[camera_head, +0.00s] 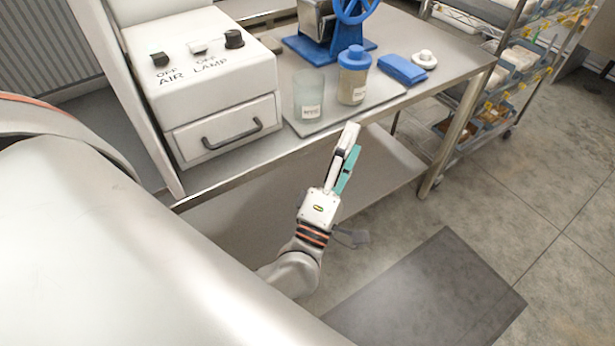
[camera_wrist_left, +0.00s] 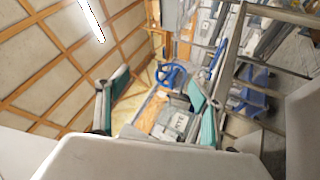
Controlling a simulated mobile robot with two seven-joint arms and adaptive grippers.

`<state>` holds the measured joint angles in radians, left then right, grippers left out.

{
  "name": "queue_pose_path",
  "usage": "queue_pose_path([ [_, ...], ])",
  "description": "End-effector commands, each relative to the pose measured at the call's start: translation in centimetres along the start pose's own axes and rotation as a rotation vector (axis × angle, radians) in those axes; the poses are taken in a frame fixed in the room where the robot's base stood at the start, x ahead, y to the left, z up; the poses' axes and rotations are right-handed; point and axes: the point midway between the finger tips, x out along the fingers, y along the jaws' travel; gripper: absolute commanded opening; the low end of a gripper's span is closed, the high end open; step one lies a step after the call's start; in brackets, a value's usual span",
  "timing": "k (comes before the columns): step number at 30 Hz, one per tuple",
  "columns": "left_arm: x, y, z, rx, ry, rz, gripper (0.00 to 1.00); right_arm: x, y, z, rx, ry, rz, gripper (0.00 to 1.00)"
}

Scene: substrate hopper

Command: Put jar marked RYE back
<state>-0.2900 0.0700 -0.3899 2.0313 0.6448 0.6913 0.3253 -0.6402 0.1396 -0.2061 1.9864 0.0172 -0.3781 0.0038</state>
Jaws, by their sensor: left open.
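Two labelled jars stand on a flat grey tray (camera_head: 297,124) on the steel table. One is a clear, greenish jar (camera_head: 309,90) with no lid and no visible contents. The other is a jar with a blue lid (camera_head: 354,56) and tan contents (camera_head: 351,84). My left gripper (camera_head: 352,139) is in front of the table edge, below and apart from the jars. Its teal-padded fingers are spread and empty in the left wrist view (camera_wrist_left: 160,84). My right gripper is not in view.
A white box with AIR and LAMP controls (camera_head: 199,73) and a drawer stands left of the tray. A blue hand-wheel machine (camera_head: 325,46) is behind. A blue block (camera_head: 402,69) and white round piece (camera_head: 424,59) lie to the right. A stocked shelf rack (camera_head: 510,75) stands beyond.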

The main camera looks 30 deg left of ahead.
Motion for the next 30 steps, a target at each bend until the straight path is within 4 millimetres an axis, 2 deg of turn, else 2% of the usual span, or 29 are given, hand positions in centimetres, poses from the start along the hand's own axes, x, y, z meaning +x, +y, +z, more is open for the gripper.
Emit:
queue_pose_path([
  [3,-4.5,-5.1,3.5,0.399,-0.261,-0.104,0.66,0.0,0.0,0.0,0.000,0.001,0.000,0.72],
  [5,-7.5,-8.2,4.6,0.597,-0.400,-0.157,0.66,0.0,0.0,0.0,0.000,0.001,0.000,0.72],
  [7,-11.5,-12.0,5.0,0.820,-0.568,-0.221,0.66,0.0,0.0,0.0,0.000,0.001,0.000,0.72],
  [9,-15.8,-15.7,4.5,1.025,-0.732,-0.282,0.66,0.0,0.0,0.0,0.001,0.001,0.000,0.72],
  [12,-21.2,-19.8,2.5,1.257,-0.936,-0.355,0.66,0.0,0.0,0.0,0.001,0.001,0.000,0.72],
  [15,-25.1,-22.2,0.4,1.410,-1.080,-0.405,0.66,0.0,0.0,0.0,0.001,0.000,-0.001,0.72],
  [18,-27.2,-23.3,-1.0,1.494,-1.164,-0.433,0.66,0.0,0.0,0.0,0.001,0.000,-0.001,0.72],
  [20,-27.8,-23.6,-1.4,1.516,-1.187,-0.440,0.66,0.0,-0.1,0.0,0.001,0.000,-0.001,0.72],
  [30,-27.8,-23.5,-1.5,1.522,-1.193,-0.442,0.66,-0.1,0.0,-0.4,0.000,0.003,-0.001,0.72],
])
